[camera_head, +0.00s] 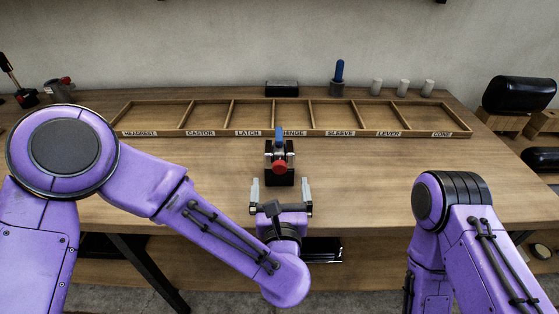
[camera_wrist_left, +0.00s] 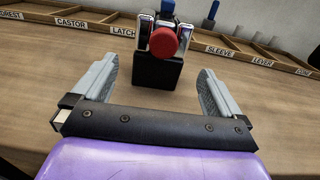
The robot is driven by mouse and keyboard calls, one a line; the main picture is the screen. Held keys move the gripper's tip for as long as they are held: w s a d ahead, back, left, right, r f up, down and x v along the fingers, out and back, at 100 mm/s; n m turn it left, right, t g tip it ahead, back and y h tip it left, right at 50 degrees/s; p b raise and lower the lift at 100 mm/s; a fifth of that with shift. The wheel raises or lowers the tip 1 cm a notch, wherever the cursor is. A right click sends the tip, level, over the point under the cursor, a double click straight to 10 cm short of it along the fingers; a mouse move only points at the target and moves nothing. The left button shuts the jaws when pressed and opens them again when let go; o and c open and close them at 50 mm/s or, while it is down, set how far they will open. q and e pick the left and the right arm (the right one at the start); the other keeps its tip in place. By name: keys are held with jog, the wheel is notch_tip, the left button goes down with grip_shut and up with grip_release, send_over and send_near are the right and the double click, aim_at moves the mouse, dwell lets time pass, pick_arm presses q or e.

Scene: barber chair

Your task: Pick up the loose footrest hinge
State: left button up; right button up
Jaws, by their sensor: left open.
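The hinge (camera_head: 279,165) stands upright on the table in front of the tray slot labelled HINGE. It has a dark block base, metal side plates, a round red knob and a blue part on top. In the left wrist view the hinge (camera_wrist_left: 160,60) sits just beyond the fingertips, roughly centred between them, with its red knob facing me. My left gripper (camera_head: 281,187) is open and empty, pointing at the hinge from the near side; its fingers also show in the left wrist view (camera_wrist_left: 157,85). My right arm shows at the right, but its gripper is out of sight.
A wooden tray (camera_head: 290,133) with labelled, empty-looking compartments lies behind the hinge. Along the back stand a black block (camera_head: 282,88), a blue-handled tool (camera_head: 338,78) and pale cylinders (camera_head: 403,87). Black cushions (camera_head: 519,94) are at the right. The tabletop (camera_head: 370,180) beside the hinge is clear.

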aim_at(279, 171)
pick_arm(q)
jog(key=w+p, duration=0.1)
jog(key=w, duration=0.3)
jog(key=shift+w+f, duration=0.15)
jog(key=shift+w, duration=0.45)
jog(key=c, duration=1.6)
jog(key=shift+a+r, duration=0.1)
jog(key=shift+r, duration=0.4)
jog(key=shift+c, duration=0.2)
jog(key=s+r+b, duration=0.2)
jog(key=s+r, duration=1)
jog(key=s, duration=0.2)
